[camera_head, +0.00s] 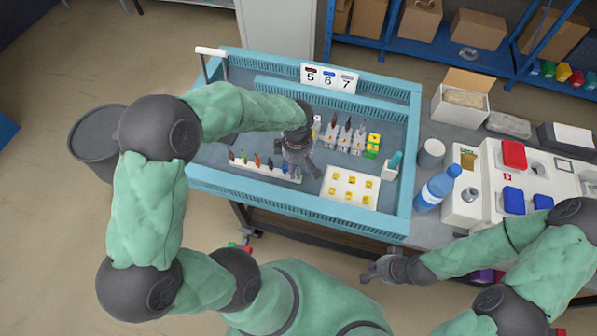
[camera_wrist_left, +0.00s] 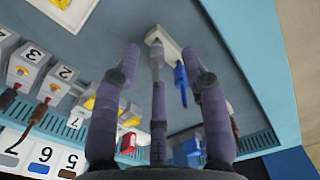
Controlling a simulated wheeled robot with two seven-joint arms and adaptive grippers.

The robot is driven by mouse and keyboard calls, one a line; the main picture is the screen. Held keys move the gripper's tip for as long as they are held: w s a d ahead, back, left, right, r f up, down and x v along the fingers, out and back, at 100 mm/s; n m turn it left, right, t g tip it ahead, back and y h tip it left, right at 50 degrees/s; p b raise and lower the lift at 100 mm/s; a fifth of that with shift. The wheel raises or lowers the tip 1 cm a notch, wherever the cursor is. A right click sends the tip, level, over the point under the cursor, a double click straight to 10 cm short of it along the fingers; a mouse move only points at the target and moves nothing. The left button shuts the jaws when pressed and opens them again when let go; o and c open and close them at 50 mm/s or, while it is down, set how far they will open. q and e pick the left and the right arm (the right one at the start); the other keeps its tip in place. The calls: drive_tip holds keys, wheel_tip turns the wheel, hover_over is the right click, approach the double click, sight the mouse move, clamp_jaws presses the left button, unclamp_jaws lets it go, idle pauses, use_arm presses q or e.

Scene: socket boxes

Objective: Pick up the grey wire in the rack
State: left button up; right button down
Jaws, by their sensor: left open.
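The white rack (camera_head: 262,170) lies along the near left side of the teal tray, with a row of coloured wires standing in it. My left gripper (camera_head: 300,172) is open above the right end of the rack and hides part of it. In the left wrist view the grey wire (camera_wrist_left: 155,57) stands upright between the two spread fingers (camera_wrist_left: 164,50), with a gap on both sides. The blue wire (camera_wrist_left: 181,78) stands beside it, near the right finger. My right gripper (camera_head: 375,268) is outside the tray, in front of its near edge; its finger opening is too small to judge.
The teal tray's wall (camera_head: 300,213) surrounds the work area. A white block with yellow sockets (camera_head: 350,188) lies right of the left gripper. Numbered socket boxes (camera_head: 345,137) stand behind it. A blue bottle (camera_head: 436,188) stands outside the tray on the right.

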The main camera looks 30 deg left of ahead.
sight(299, 170)
use_arm(q)
drive_tip(key=f, duration=0.1)
drive_tip(key=f+b, duration=0.1)
drive_tip(key=f, duration=0.3)
drive_tip(key=shift+w, duration=0.25)
clamp_jaws()
